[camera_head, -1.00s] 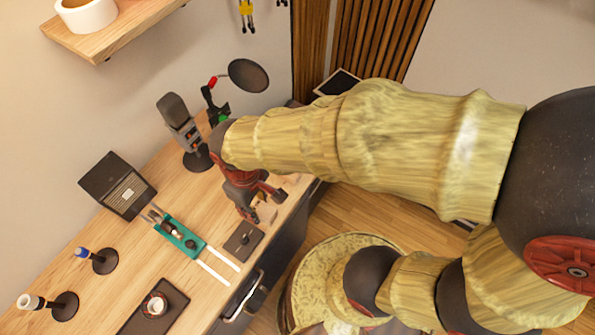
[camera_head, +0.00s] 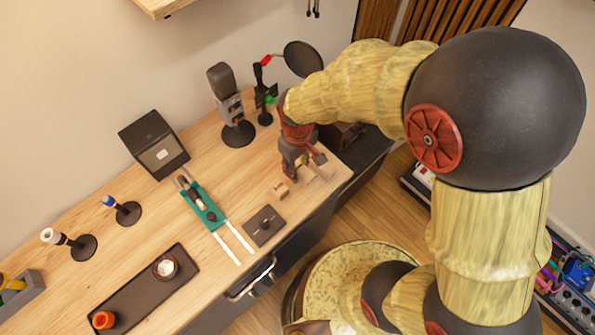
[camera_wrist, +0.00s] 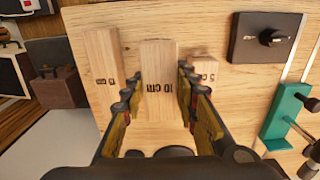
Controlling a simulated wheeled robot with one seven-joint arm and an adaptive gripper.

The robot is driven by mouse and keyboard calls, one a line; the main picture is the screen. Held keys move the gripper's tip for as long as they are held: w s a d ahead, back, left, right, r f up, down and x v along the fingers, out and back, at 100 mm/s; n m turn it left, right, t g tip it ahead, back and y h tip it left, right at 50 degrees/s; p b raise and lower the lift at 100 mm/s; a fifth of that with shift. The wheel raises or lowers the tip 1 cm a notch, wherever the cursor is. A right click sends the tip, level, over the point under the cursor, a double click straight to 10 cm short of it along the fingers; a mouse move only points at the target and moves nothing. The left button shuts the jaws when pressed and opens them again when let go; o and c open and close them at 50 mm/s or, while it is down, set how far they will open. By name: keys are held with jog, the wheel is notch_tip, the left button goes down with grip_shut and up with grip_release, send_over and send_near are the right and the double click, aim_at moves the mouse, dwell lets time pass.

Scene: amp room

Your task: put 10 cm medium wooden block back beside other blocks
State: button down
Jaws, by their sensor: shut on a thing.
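The 10 cm wooden block (camera_wrist: 158,75) is between my gripper's fingers in the wrist view, its "10 cm" marking facing the camera. My gripper (camera_wrist: 156,82) is shut on it. A longer wooden block (camera_wrist: 101,75) stands to its left and a shorter one (camera_wrist: 203,72) to its right, with narrow gaps between. In the head view my gripper (camera_head: 300,172) points down at the right end of the desk, by a small block (camera_head: 280,190). Whether the held block touches the desk I cannot tell.
A dark plate with a knob (camera_head: 264,225) and a teal tool (camera_head: 203,208) with white rods lie left of the blocks on the desk. A microphone (camera_head: 227,95) stands behind. The desk's front edge is close to the blocks.

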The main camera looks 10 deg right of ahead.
jog(key=shift+w+f, duration=0.6)
jog(key=shift+f, duration=0.1)
jog(key=shift+w+f+b, duration=0.15)
jog(key=shift+f+b, duration=0.25)
jog(key=shift+f, duration=1.2)
jog(key=shift+f, duration=0.1)
jog(key=c, duration=1.5)
grip_release()
jog(key=shift+o, duration=0.6)
